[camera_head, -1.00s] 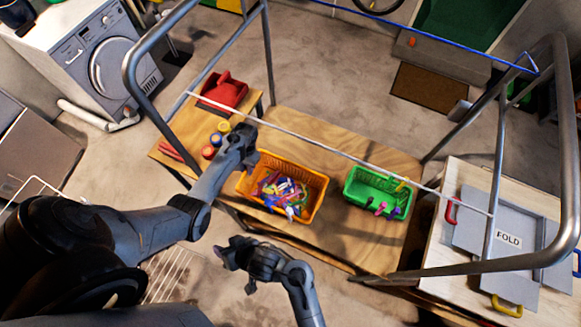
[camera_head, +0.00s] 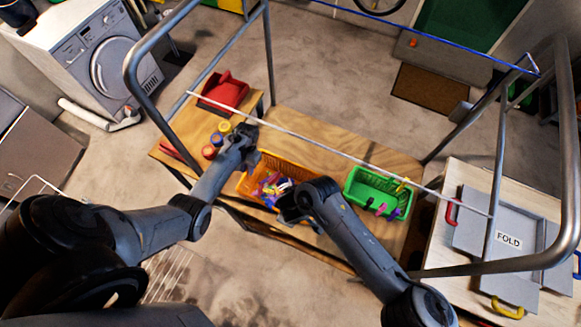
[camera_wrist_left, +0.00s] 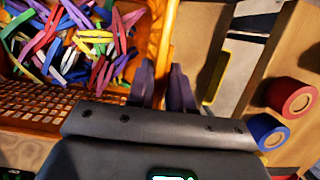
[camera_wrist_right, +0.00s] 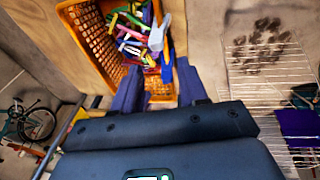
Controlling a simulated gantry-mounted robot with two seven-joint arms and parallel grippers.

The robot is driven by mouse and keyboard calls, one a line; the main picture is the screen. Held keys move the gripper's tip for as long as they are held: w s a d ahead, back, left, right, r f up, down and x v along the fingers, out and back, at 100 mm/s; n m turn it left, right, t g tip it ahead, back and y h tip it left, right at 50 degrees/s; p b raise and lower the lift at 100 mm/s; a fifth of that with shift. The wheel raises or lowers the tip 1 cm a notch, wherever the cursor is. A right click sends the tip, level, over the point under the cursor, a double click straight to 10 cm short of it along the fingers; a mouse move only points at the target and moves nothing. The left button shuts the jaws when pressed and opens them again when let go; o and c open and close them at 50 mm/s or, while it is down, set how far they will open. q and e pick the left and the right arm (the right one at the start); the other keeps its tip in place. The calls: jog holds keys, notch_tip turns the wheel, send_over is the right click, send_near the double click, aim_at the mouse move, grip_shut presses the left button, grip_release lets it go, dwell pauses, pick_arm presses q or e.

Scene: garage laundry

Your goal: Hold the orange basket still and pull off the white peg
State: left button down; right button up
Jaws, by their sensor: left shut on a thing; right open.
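The orange basket (camera_head: 285,166) stands on the wooden table, holding many coloured pegs; it also shows in the left wrist view (camera_wrist_left: 50,100) and right wrist view (camera_wrist_right: 100,45). My left gripper (camera_head: 250,160) is shut on the basket's left rim; its fingers (camera_wrist_left: 162,88) straddle the orange edge. My right gripper (camera_head: 287,208) is open at the basket's near side. In the right wrist view, a white peg (camera_wrist_right: 157,36) stands at the rim, ahead of the open fingers (camera_wrist_right: 158,85) and apart from them. My right arm hides part of the basket in the head view.
A green basket (camera_head: 365,198) with pegs on its rim stands to the right. A thin white line (camera_head: 310,140) and metal frame cross above the table. Bare wood lies behind the baskets.

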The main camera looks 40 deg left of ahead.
jog(key=shift+w+x, duration=0.2)
jog(key=shift+x, duration=5.1)
grip_shut()
jog(key=shift+r, duration=0.25)
jog(key=shift+w+a+r+v, duration=0.15)
jog(key=shift+a+v, duration=0.1)
jog(key=shift+v, duration=1.05)
jog(key=shift+w+a+v, duration=0.15)
jog(key=shift+a+v, duration=0.1)
jog(key=shift+v, duration=1)
jog(key=shift+w+a+r+v, duration=0.15)
jog(key=shift+a+v, duration=0.1)
jog(key=shift+v, duration=1.05)
